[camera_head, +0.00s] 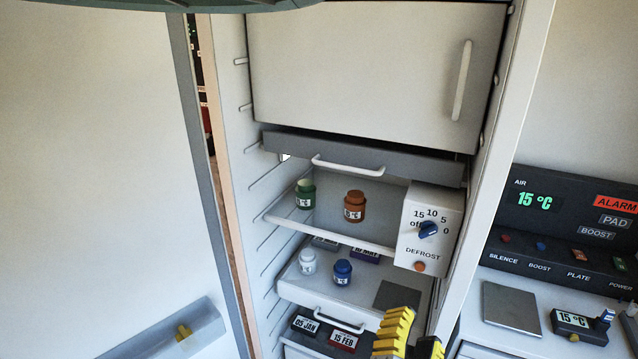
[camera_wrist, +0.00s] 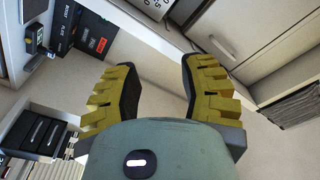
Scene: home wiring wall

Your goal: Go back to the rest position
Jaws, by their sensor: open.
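My gripper (camera_head: 410,340) shows at the bottom edge of the head view, with yellow ridged fingers in front of the lower part of the open fridge (camera_head: 320,230). In the wrist view its two yellow fingers with dark pads (camera_wrist: 158,85) are spread apart and nothing is between them. The gripper is open and empty. It looks apart from the jars on the shelves. The rest of my arm is mostly outside the head view.
Green (camera_head: 305,195), orange (camera_head: 354,206), white (camera_head: 308,262) and blue (camera_head: 343,272) jars stand on the fridge shelves. A defrost box (camera_head: 428,250) hangs at the right. The fridge door (camera_head: 100,180) stands open at left. An alarm panel (camera_head: 565,225) is at right.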

